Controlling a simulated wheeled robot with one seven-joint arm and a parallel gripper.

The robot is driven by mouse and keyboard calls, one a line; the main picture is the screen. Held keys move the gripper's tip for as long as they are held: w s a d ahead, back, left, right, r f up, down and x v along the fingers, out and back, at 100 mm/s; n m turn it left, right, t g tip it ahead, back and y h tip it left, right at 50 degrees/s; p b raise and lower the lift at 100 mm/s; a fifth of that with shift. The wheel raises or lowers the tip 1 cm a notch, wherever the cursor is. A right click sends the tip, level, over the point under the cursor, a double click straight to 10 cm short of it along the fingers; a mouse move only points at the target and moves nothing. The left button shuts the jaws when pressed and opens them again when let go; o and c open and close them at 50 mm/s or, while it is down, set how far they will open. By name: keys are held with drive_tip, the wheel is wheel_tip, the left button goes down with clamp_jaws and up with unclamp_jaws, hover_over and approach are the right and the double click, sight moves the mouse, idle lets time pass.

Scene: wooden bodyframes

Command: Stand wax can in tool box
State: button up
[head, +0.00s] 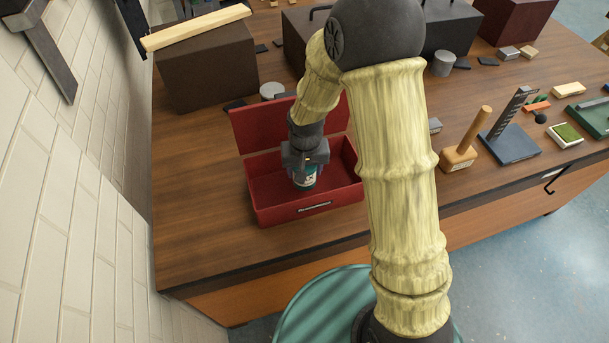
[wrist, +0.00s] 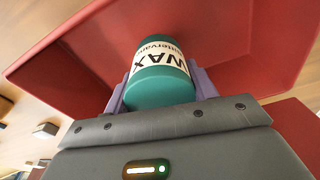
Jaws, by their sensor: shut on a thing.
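The red tool box (head: 262,213) stands open on the workbench, its lid (head: 270,125) raised at the back. The can looks roughly upright. I cannot tell whether its base touches the box floor.
A wooden mallet (head: 466,145) and a dark blue stand (head: 512,143) are to the right. A brown block (head: 207,68) stands behind the box at left. The left part of the box floor (head: 270,190) is empty. Bench wood is clear left of the box.

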drive_tip(key=shift+f, duration=1.75)
drive_tip(key=shift+f, duration=0.1)
drive_tip(key=shift+f, duration=0.1)
drive_tip(key=o, duration=1.3)
drive_tip(key=r, duration=0.4)
drive_tip(key=s+r, duration=0.1)
drive_tip(key=r, duration=0.7)
drive_tip(key=shift+s+d+r+b, duration=0.1)
drive_tip(key=shift+s+r+b, duration=0.1)
drive_tip(key=shift+b, duration=0.15)
